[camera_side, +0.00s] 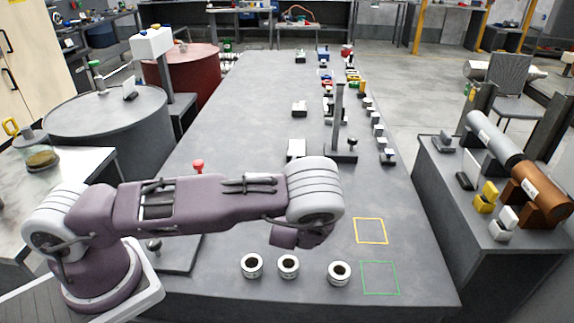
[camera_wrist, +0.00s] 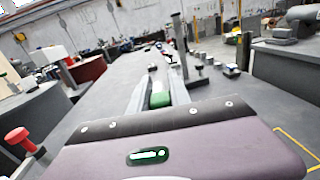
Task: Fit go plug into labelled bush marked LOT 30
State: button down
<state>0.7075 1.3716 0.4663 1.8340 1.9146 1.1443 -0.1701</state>
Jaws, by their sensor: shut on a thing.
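Three pale ring-shaped bushes with dark bores stand upright near the front of the grey bench: a left one (camera_side: 252,265), a middle one (camera_side: 288,266) and a right one (camera_side: 339,273). Their lettering is too small to read, so I cannot tell which is LOT 30. My gripper (camera_wrist: 158,74) shows in the wrist view, its two grey fingers shut on a plug with a green part (camera_wrist: 160,99) and a paler part beyond. The plug is off the bushes, which do not show in the wrist view. In the side view my wrist hides the fingers and plug.
A yellow outlined square (camera_side: 370,230) and a green outlined square (camera_side: 380,278) lie empty at the right. A dark upright post (camera_side: 338,118) stands mid-bench, with several small blocks behind. A red knob (camera_side: 197,166) stands left, behind my arm.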

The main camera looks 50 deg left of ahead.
jog(key=s+d+m+t+h, duration=0.3)
jog(key=d+m+h, duration=0.2)
jog(key=d, duration=1.5)
jog(key=shift+d+h, duration=0.35)
jog(key=shift+h, duration=0.75)
notch_tip(320, 180, down, 6)
jog(key=shift+f, duration=2.05)
jog(key=c, duration=1.1)
grip_release()
